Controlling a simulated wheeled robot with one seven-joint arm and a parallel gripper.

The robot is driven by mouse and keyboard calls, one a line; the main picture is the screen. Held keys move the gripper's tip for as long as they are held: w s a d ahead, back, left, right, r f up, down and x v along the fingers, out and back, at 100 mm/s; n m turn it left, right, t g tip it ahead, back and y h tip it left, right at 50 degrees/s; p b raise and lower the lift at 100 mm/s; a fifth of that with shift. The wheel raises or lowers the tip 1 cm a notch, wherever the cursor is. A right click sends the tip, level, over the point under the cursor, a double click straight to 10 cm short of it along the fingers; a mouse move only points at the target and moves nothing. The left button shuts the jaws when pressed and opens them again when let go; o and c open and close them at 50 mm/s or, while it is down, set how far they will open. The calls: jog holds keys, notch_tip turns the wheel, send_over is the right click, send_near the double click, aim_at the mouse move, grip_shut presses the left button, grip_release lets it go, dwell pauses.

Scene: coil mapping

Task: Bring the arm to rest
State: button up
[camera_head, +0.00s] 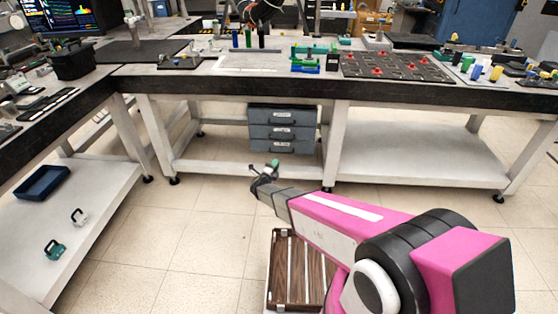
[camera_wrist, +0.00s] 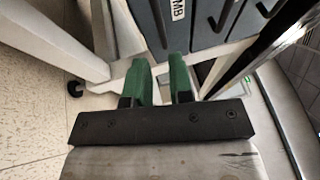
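My pink and grey arm (camera_head: 345,215) reaches from the lower right toward the middle of the head view. My gripper (camera_head: 268,168) is at its end, in front of the long workbench and below its top. In the wrist view, the two green fingers of my gripper (camera_wrist: 163,75) stand apart. Nothing shows between them except the background, so the gripper is empty and open.
The workbench (camera_head: 210,84) crosses the back, with parts and a dark board (camera_head: 395,68) on it. Grey drawers (camera_head: 283,130) stand on its lower shelf; they also show in the wrist view (camera_wrist: 210,20). A side bench (camera_head: 100,215) is at left. Tiled floor (camera_head: 185,240) is open between.

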jog(key=shift+s+a, duration=0.25)
jog(key=shift+s, duration=0.35)
jog(key=shift+d, duration=0.1)
jog(key=s+d+r+m+g+h, duration=0.1)
jog(key=s+d+r+m+g, duration=0.3)
jog(key=d+m, duration=0.45)
jog(key=s+d+r+m+g, duration=0.3)
jog(key=s+d+m+g, duration=0.25)
jog(key=d+m, duration=0.35)
jog(key=s+d+r+m+g+h, duration=0.1)
jog(key=s+d+r+m+g, duration=0.3)
jog(key=d+m, duration=0.5)
jog(key=s+r+m+g+y, duration=0.2)
jog(key=s+r+m+y, duration=0.2)
jog(key=s+m, duration=0.3)
jog(key=s+r+m+g+y, duration=0.2)
jog(key=s+r+m+y, duration=0.2)
jog(key=m, duration=1)
jog(key=s+y, duration=0.2)
jog(key=s, duration=0.1)
jog(key=shift+s+d+r+m+g, duration=0.2)
jog(key=shift+s+r+m+g, duration=0.1)
jog(key=shift+s+m+g, duration=0.1)
jog(key=shift+a, duration=0.1)
